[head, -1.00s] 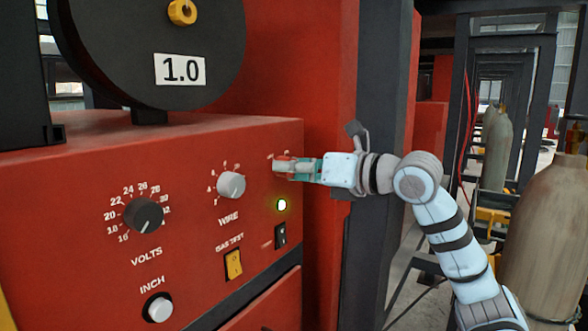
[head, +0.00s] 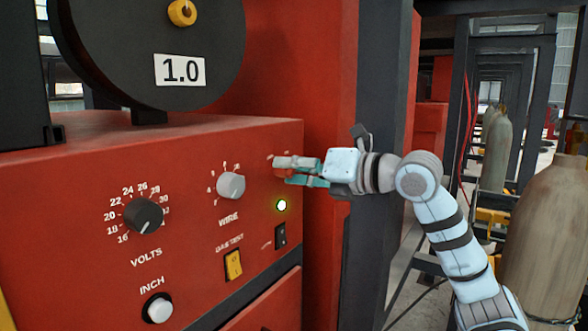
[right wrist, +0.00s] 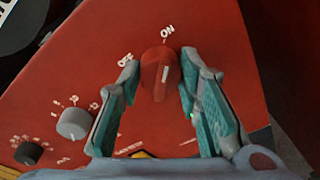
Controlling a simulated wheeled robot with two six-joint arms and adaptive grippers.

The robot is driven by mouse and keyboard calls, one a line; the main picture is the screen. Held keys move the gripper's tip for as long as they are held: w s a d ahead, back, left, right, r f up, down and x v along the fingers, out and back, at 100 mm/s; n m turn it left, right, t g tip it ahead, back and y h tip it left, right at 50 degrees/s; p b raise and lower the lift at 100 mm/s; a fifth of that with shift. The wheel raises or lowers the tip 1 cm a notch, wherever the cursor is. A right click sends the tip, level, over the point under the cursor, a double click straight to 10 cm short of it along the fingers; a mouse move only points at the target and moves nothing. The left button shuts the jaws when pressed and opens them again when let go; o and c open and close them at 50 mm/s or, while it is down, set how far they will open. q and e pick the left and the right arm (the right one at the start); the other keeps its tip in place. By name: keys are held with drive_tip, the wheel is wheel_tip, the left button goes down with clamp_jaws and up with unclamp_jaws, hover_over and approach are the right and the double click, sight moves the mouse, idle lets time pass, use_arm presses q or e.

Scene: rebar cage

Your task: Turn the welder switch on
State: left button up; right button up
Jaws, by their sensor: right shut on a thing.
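My right gripper (head: 283,168) is at the panel's upper right corner in the head view, shut on the knob. In the right wrist view its teal-padded fingers (right wrist: 159,68) stand on either side of the knob. In the head view the fingers mostly hide the knob. My left gripper is not in view.
The panel also carries the WIRE knob (head: 231,186), VOLTS knob (head: 143,214), yellow GAS TEST switch (head: 233,265), white INCH button (head: 158,308) and a small black switch (head: 281,236). A dark post (head: 383,130) stands behind my right wrist. Gas cylinders (head: 548,240) stand at right.

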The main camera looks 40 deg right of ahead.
drive_tip(key=o, duration=1.1)
drive_tip(key=shift+w, duration=0.1)
drive_tip(key=shift+o, duration=0.2)
